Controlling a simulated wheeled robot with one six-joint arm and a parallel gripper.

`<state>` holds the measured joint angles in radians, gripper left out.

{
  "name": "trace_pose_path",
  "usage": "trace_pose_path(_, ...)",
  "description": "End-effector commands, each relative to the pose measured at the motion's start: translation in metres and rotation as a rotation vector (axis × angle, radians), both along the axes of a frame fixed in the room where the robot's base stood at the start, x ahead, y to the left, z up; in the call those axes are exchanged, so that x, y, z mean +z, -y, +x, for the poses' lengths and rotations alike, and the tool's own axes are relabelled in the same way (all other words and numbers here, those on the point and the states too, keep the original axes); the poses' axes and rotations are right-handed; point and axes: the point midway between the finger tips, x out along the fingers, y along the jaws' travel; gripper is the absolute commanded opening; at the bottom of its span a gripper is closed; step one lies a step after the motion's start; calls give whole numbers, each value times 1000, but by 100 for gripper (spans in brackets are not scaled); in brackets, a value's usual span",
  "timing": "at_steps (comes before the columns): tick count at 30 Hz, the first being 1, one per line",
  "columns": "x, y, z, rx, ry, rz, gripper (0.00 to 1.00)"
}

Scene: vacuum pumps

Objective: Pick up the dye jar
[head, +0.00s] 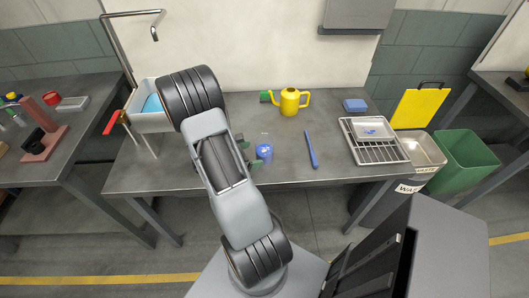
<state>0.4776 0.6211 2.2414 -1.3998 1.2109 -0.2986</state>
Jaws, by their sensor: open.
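A small clear jar with blue contents (264,153), which looks like the dye jar, stands upright on the grey workbench (290,178) near its middle. My gripper (251,154) is low over the bench, just left of the jar, partly hidden behind my own arm. Its greenish fingertips are apart, one toward the back and one toward the front, and face the jar. I cannot tell whether the jar is between them or touches them.
A yellow watering can (289,102) and a green item (265,97) stand behind the jar. A blue bar (311,149) lies to its right. Farther right are a wire rack (380,152) and a blue block (355,105). A sink (150,120) is at the left.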

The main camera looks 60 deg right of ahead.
Motion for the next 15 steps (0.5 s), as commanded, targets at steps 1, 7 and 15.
trace_pose_path(1, -1, 3, -2, -1, -1, 1, 100)
trace_pose_path(7, -11, 24, -16, -3, -2, 2, 100)
trace_pose_path(15, -19, 40, -24, -1, 0, 0, 100)
